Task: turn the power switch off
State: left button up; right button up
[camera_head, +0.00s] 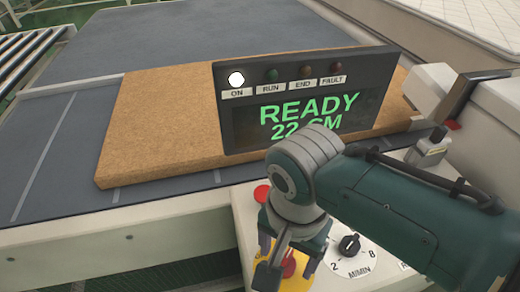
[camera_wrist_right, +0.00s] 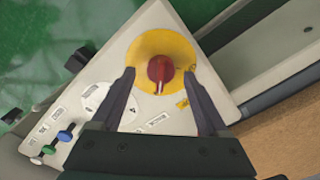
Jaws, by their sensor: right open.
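The power switch is a red rotary knob (camera_wrist_right: 160,70) on a round yellow plate (camera_wrist_right: 182,45), on a pale control panel (camera_wrist_right: 208,40). In the right wrist view, my right gripper (camera_wrist_right: 159,76) is open, with one finger on each side of the knob and nothing held. Whether the fingers touch the knob I cannot tell. In the head view, the gripper (camera_head: 286,266) points down over the yellow plate and partly hides the red knob. The display box (camera_head: 226,125) reads READY 22 CM, and its white ON lamp (camera_head: 236,79) is lit. My left gripper is not in view.
A black speed dial (camera_head: 349,245) sits right of the switch, and a red button (camera_head: 262,193) is behind the gripper. Green, white and blue buttons (camera_wrist_right: 50,150) line the panel. A tan slab (camera_head: 150,120) lies on the grey conveyor (camera_head: 45,160) behind.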

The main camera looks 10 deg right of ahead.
jog(key=shift+f, duration=0.5)
jog(key=shift+c, duration=0.3)
grip_shut()
